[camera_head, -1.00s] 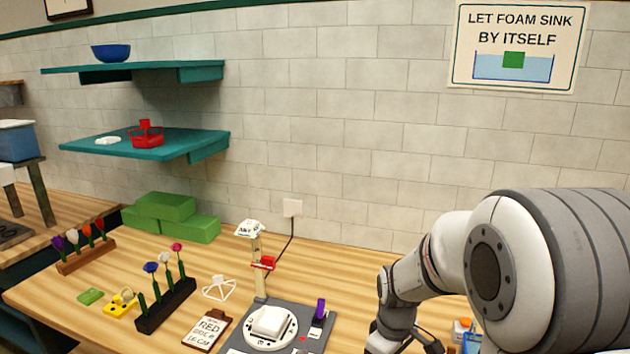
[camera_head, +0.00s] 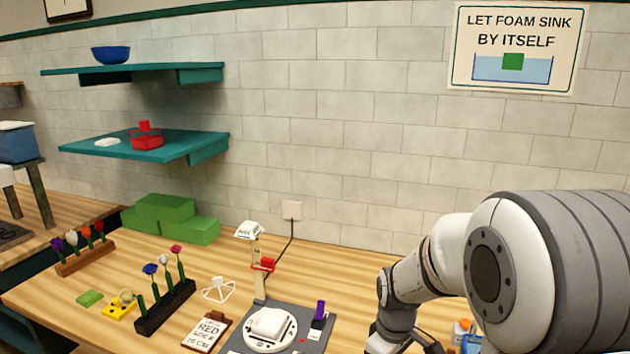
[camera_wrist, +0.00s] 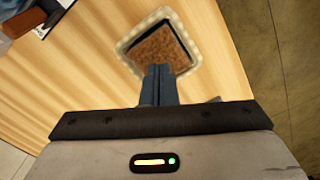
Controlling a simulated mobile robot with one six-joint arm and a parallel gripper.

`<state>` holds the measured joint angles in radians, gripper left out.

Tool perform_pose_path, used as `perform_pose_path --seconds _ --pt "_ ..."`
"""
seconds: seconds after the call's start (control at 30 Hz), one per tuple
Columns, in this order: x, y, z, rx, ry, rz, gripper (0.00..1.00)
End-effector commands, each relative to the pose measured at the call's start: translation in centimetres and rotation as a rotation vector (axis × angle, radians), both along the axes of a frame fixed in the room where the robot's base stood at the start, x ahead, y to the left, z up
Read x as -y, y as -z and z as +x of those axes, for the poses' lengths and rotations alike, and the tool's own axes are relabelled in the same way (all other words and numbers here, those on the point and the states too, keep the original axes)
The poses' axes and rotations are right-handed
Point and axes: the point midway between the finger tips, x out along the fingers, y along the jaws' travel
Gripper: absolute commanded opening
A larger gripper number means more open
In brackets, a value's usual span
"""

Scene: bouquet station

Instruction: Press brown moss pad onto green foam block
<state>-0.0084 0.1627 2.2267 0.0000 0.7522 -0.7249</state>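Brown moss-like material (camera_wrist: 163,47) fills a pale-rimmed square tray (camera_wrist: 126,45) on the wooden table in the wrist view. My gripper (camera_wrist: 158,68) points at the tray's near side; its two blue-grey fingers lie side by side and look shut. I cannot make out anything between them, and they cover part of the tray's near edge. In the head view, green foam blocks (camera_head: 165,207) are stacked against the wall at the back left. A small flat green piece (camera_head: 89,298) lies near the table's front left. My gripper is out of sight there, below my arm.
A grey station with a white turntable (camera_head: 249,332) and a post (camera_head: 258,272) stands mid-table. Flower racks (camera_head: 165,309) (camera_head: 84,261), a yellow holder (camera_head: 118,311) and a clipboard (camera_head: 207,334) are left of it. Teal shelves (camera_head: 150,146) hang above.

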Motion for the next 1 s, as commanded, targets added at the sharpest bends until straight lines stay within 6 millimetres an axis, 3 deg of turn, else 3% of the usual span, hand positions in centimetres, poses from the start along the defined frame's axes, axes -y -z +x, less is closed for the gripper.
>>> perform_pose_path --seconds 0.47,1.0 --pt "0.0 0.1 0.0 0.0 -0.001 0.0 0.0" --pt "0.0 1.5 0.0 0.0 -0.001 0.0 0.0"
